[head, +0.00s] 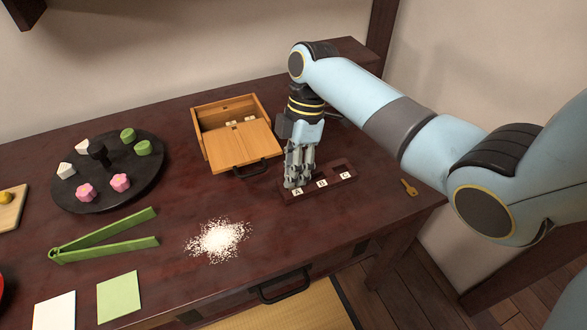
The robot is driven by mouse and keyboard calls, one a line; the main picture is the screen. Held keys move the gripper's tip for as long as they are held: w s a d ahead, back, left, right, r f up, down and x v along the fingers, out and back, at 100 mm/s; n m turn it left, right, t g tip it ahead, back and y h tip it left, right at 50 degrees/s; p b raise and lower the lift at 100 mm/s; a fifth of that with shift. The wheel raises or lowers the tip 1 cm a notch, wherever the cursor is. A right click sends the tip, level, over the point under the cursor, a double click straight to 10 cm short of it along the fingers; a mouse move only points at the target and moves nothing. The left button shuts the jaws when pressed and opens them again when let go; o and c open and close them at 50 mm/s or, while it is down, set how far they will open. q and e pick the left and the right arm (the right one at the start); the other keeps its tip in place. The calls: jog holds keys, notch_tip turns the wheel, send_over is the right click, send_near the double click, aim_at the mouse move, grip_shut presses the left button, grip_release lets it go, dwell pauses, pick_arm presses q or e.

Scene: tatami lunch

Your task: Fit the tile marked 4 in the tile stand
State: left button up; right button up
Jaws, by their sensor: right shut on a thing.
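The tile stand (334,181) is a dark wooden block near the right end of the table, with slots labelled A, B and C along its front. My right gripper (295,181) points down over the stand's left end, at slot A. It is shut on a small tile that its fingers almost wholly hide. I cannot read a number on it or tell how deep it sits in the slot. Slots B and C look empty. My left gripper is out of view.
Behind the stand is a wooden box (205,145) with a partly open lid and small pale tiles inside. A key (409,187) lies to the right. White powder (218,240), green tongs (105,238) and a dark round tray (151,184) with sweets are to the left.

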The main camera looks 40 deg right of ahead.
jog(key=shift+f, duration=0.1)
jog(key=o, duration=0.8)
jog(key=v, duration=1.2)
